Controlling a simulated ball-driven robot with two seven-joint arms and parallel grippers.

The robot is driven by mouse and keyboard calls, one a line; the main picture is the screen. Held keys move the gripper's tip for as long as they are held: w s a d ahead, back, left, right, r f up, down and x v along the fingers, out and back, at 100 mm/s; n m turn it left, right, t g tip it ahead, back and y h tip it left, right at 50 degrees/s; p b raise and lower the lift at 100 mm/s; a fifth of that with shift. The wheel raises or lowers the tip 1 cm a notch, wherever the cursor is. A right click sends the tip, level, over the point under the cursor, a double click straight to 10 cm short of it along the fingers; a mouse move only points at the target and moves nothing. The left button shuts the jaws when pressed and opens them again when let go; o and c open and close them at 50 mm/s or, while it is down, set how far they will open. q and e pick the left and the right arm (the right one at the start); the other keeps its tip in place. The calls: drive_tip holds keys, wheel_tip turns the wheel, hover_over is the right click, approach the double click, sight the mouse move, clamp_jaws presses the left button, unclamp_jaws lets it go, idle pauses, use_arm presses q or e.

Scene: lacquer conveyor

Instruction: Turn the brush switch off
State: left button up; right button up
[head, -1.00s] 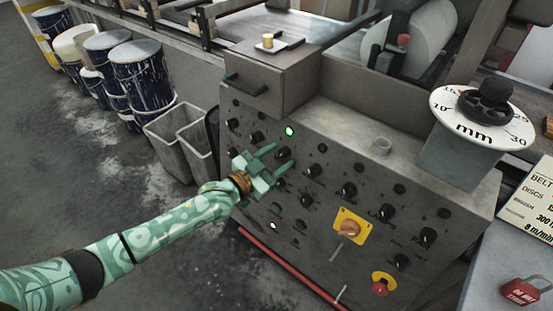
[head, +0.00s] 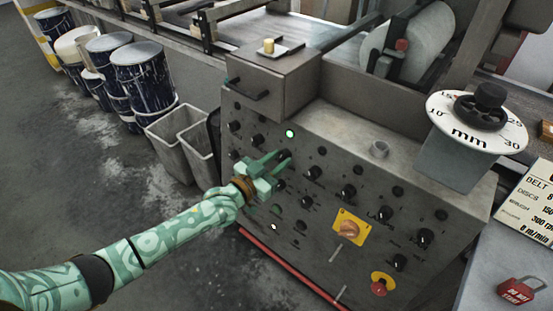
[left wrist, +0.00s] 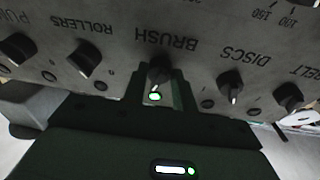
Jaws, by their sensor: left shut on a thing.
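The brush switch is a black knob (left wrist: 158,72) under the upside-down label BRUSH in the left wrist view. In the head view the knob (head: 284,155) sits on the grey control panel (head: 330,160). My left gripper (head: 279,160) reaches it from the left and is shut on it, with a finger on either side. The fingers partly hide the knob in the head view. My right gripper is not in view.
The ROLLERS knob (left wrist: 84,60) and DISCS knob (left wrist: 231,83) flank the brush switch closely. A yellow plate with an orange rotary switch (head: 348,228) and a red button (head: 380,284) sit lower right. Grey bins (head: 178,140) stand left of the panel.

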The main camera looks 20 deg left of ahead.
use_arm(q)
drive_tip(key=n+y+p, duration=0.1)
drive_tip(key=n, duration=0.2)
drive_tip(key=n+p, duration=0.1)
drive_tip(key=n, duration=0.2)
drive_tip(key=shift+s+d+r+n+t+y, duration=0.1)
drive_tip(key=shift+d+n+t+y, duration=0.1)
drive_tip(key=shift+n+t+y, duration=0.15)
drive_tip(key=shift+d+n+y+p, duration=0.1)
drive_tip(key=shift+n+y+p, duration=0.35)
drive_tip(key=shift+n+p, duration=1.15)
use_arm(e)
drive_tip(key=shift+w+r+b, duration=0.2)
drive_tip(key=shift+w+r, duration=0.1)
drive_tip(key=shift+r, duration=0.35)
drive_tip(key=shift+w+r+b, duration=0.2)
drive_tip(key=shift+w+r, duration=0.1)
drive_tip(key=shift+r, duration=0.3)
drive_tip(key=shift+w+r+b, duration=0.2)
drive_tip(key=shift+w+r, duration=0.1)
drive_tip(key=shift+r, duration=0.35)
use_arm(q)
drive_tip(key=shift+n, duration=0.75)
drive_tip(key=o, duration=1)
drive_tip(key=shift+c, duration=0.2)
